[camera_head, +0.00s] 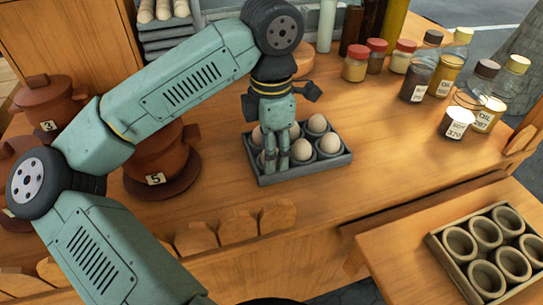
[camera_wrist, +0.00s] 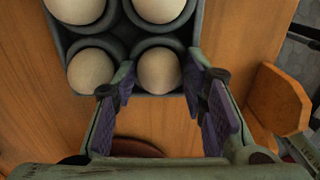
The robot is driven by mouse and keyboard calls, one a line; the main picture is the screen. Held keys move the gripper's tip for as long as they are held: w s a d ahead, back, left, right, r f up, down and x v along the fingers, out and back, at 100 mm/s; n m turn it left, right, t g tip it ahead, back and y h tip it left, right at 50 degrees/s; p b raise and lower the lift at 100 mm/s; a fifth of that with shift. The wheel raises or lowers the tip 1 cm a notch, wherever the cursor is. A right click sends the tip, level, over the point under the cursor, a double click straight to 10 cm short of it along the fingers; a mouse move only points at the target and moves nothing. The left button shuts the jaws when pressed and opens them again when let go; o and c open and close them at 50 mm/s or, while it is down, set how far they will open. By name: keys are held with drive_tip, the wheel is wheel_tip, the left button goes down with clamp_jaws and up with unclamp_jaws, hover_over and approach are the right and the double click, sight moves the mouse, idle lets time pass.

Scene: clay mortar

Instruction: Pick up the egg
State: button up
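Pale eggs (camera_head: 302,150) sit in the cups of a grey egg tray (camera_head: 312,170) on the wooden counter. Several eggs show in the head view; the gripper partly hides the front left one. My gripper (camera_head: 277,166) points down at the tray's front left corner. In the wrist view my gripper (camera_wrist: 164,82) has its purple-padded fingers spread apart. The nearest right egg (camera_wrist: 159,70) lies in its cup, in line with the gap between the fingertips. I cannot tell whether a finger touches it. The tray rim (camera_wrist: 198,25) also shows in the wrist view.
Brown lidded clay pots (camera_head: 160,160) stand left of the tray. Jars with red lids (camera_head: 355,65) and oil bottles (camera_head: 447,72) stand at the back right. A tray of empty cups (camera_head: 437,247) is on a lower surface at right.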

drive_tip(key=shift+c, duration=0.8)
drive_tip(key=shift+r, duration=0.1)
wheel_tip(320, 180, up, 10)
drive_tip(key=shift+d+f+b, duration=0.1)
drive_tip(key=shift+f+b, duration=0.15)
drive_tip(key=shift+b, duration=0.15)
drive_tip(key=s+d+r+p, duration=0.1)
drive_tip(key=s+d, duration=0.4)
drive_tip(key=d, duration=0.3)
drive_tip(key=s+d+r, duration=0.1)
drive_tip(key=s+d, duration=0.3)
drive_tip(key=d, duration=0.4)
drive_tip(key=s+d+f+b, duration=0.1)
drive_tip(key=s+d+f, duration=0.2)
drive_tip(key=d, duration=0.4)
drive_tip(key=s+d+f+b, duration=0.1)
drive_tip(key=s+d+f, duration=0.2)
drive_tip(key=s+d, duration=0.2)
drive_tip(key=shift+s+d+f, duration=0.15)
drive_tip(key=shift+s+d, duration=0.15)
drive_tip(key=shift+d, duration=1.5)
